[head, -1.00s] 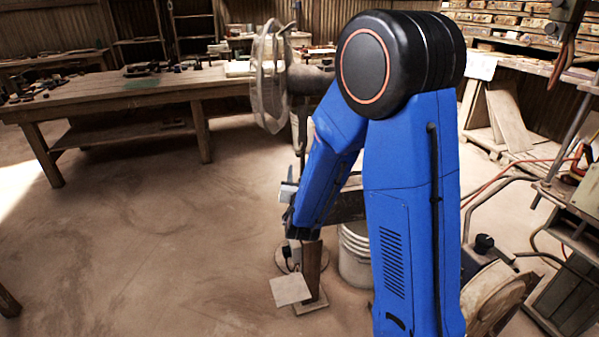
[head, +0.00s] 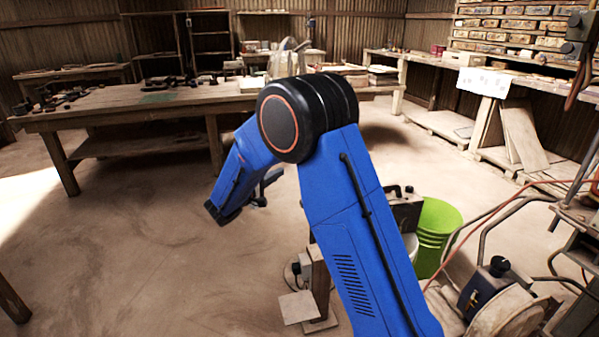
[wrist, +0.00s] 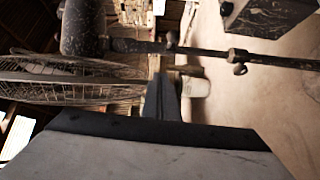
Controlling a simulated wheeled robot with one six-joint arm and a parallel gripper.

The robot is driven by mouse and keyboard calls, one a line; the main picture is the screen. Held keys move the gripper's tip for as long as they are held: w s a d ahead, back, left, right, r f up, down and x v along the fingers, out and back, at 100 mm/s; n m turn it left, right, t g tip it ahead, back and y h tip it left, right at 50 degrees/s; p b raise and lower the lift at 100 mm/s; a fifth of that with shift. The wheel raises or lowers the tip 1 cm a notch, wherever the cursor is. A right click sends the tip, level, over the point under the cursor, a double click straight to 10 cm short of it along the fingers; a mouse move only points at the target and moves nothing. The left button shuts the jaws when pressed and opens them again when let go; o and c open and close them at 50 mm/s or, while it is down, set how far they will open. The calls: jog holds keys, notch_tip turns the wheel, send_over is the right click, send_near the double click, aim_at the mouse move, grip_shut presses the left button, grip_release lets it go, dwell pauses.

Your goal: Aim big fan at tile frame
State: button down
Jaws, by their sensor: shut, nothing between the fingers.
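The big fan's wire cage (head: 284,60) shows in the head view only as a pale strip above my black elbow, which hides most of it. In the wrist view the cage (wrist: 70,82) fills the left side edge-on, with the dark motor housing (wrist: 82,28) above it. A thin dark rod (wrist: 200,50) runs right from the housing. My gripper (wrist: 163,97) is shut and empty, below the rod and right of the cage; I cannot tell whether it touches anything. In the head view it is mostly behind my forearm. I cannot identify the tile frame with certainty.
A wooden workbench (head: 180,106) with small tools stands at the back left. A wooden post (head: 319,285) and pale plate (head: 298,307) stand low beside my arm. A green bucket (head: 436,238) and hoses are to the right.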

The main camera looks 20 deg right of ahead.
jog(key=w+d+f+m+g, duration=0.1)
jog(key=w+d+m, duration=0.1)
jog(key=d, duration=0.7)
jog(key=shift+w+d+f, duration=0.15)
jog(key=shift+w+f, duration=0.25)
jog(key=shift+w, duration=0.3)
jog(key=shift+d, duration=0.1)
jog(key=s+d+n+t+y, duration=0.2)
jog(key=s+d+n+t, duration=0.1)
jog(key=d, duration=1)
jog(key=shift+s+d+y, duration=0.25)
jog(key=shift+s+y, duration=0.15)
dwell(0.4)
